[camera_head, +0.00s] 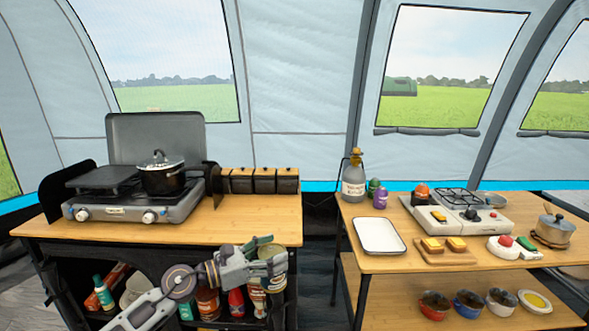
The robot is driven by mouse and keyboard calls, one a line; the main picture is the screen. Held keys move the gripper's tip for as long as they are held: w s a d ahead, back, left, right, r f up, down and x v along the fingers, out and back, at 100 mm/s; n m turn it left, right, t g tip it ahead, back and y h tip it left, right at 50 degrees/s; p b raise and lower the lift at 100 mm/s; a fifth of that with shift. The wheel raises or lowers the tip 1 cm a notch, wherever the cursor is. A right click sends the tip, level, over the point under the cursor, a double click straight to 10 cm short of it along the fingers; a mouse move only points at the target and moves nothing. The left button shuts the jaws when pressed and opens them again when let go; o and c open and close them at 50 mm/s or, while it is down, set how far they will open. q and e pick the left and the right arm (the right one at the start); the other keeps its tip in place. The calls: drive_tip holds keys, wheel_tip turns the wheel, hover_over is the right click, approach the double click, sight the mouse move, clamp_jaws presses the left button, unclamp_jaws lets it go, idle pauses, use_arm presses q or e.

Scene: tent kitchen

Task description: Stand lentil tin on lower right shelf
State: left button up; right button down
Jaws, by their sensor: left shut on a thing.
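My left gripper (262,266) is shut on a tin (270,251) with a pale top. It holds the tin in front of the right part of the left kitchen stand (240,216), just below the tabletop edge. The gripper fingers cover much of the tin, and its label cannot be read. Shelves under this stand are partly hidden by my left arm. Several jars and bottles, among them a red bottle (235,302), stand inside, below and behind the gripper. My right gripper is not in view.
A stove with a black pot (161,176) and several dark canisters (264,181) stand on the left stand.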

use_arm(q)
drive_tip(key=shift+w+a+f+n+t+y, duration=0.4)
drive_tip(key=shift+w+f+n+t+y, duration=0.1)
drive_tip(key=shift+f+t, duration=0.15)
drive_tip(key=shift+w+a+f+n+t+y, duration=0.4)
drive_tip(key=shift+f+n+t, duration=0.1)
drive_tip(key=shift+f+t, duration=0.15)
drive_tip(key=shift+w+a+f+n+t+y, duration=0.15)
drive_tip(key=shift+a+f+n+t+y, duration=0.15)
drive_tip(key=shift+f, duration=0.15)
drive_tip(key=shift+w+f, duration=0.1)
drive_tip(key=shift+a+f+t, duration=0.2)
drive_tip(key=shift+t, duration=0.1)
drive_tip(key=shift+w+a+f+n+y, duration=0.15)
drive_tip(key=shift+a+f+n+y, duration=0.1)
drive_tip(key=shift+n+y, duration=0.15)
drive_tip(key=shift+a+f+t, duration=0.1)
drive_tip(key=shift+f+t, duration=0.1)
drive_tip(key=shift+t, duration=0.1)
